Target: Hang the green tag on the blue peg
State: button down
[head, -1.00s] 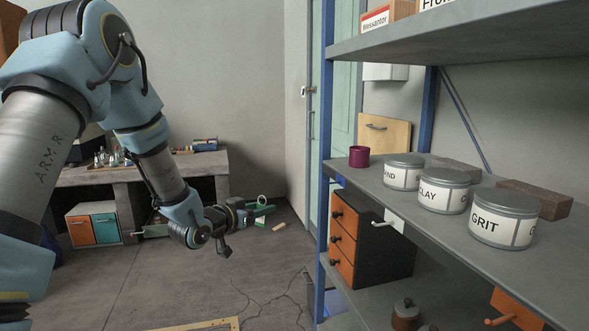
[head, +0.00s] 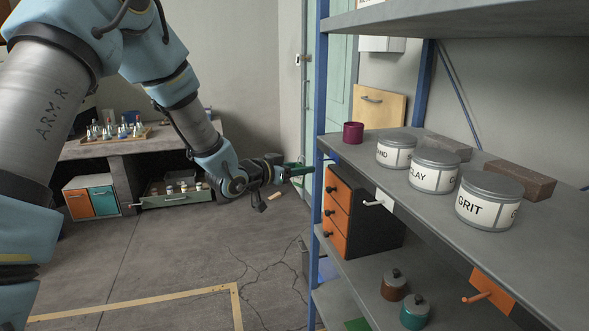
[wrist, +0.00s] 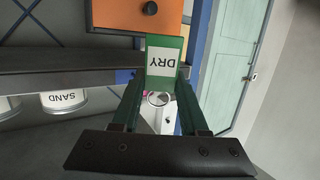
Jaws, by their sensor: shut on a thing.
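In the head view my gripper (head: 293,172) is just left of the shelf's front post; tag and fingers blend into one green shape there. A small blue patch (head: 335,157) shows beside that post under the shelf edge. I cannot make out a blue peg shaft. A white peg (head: 374,203) and an orange peg (head: 476,298) stick out from the shelving.
The upper shelf (head: 395,180) holds a purple cup (head: 353,133), several labelled tins and bricks. Below are an orange drawer unit (head: 338,206) and lidded jars (head: 415,312). The blue post (head: 316,90) stands close to my gripper. The floor at left is open.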

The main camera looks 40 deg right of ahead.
jog(key=s+d+f+b, duration=0.1)
jog(key=s+d, duration=0.1)
jog(key=d, duration=0.4)
jog(key=shift+s+d+f+b, duration=0.15)
jog(key=shift+s+d+b, duration=0.1)
jog(key=shift+b, duration=0.1)
dwell(0.5)
dwell(0.6)
jog(key=shift+c, duration=1.8)
grip_release()
jog(key=b+v, duration=0.3)
jog(key=v, duration=0.7)
jog(key=shift+a, duration=0.35)
